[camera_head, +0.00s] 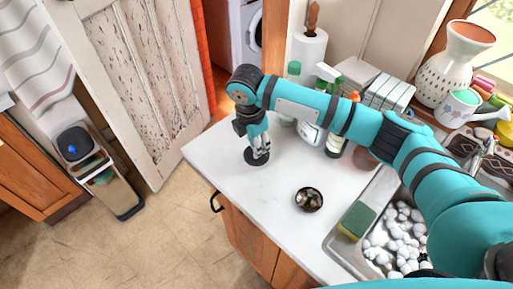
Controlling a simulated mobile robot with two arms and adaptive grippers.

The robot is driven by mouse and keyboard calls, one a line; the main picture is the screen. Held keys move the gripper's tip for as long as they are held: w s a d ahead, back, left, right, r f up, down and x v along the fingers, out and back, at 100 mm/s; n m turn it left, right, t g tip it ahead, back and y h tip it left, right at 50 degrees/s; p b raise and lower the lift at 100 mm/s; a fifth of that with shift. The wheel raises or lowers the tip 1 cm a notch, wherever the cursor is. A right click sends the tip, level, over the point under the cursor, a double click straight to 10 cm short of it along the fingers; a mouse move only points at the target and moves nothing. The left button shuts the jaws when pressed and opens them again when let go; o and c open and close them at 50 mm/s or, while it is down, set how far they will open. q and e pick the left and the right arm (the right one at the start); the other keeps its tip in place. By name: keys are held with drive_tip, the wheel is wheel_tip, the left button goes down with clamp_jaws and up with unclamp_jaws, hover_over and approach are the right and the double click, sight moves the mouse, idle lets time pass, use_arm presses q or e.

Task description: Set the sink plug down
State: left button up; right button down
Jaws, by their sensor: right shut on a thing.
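My right gripper (260,150) points down over the far left part of the white countertop. It is shut on the sink plug (251,158), a dark round disc between and below its fingertips. The plug is at or just above the counter surface; I cannot tell whether it touches. The fingers hide part of the plug. My left gripper is not in view.
A small dark round dish (309,200) sits on the counter (270,205). A sponge (357,221) lies at the rim of the sink (345,245), which holds many whitish lumps. Spray bottles and a paper towel roll (308,52) stand behind my arm.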

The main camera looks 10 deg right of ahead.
drive_tip(key=shift+w+f, duration=0.15)
drive_tip(key=shift+w, duration=0.15)
wheel_tip(320, 180, down, 2)
drive_tip(key=shift+f+p, duration=0.25)
drive_tip(key=shift+p, duration=0.5)
drive_tip(key=shift+f, duration=0.4)
drive_tip(key=shift+f, duration=0.1)
drive_tip(key=c, duration=1.1)
unclamp_jaws()
drive_tip(key=shift+c, duration=0.2)
wheel_tip(320, 180, up, 12)
drive_tip(key=a+b, duration=0.1)
drive_tip(key=b, duration=0.2)
drive_tip(key=shift+s+a, duration=0.15)
drive_tip(key=shift+s, duration=0.15)
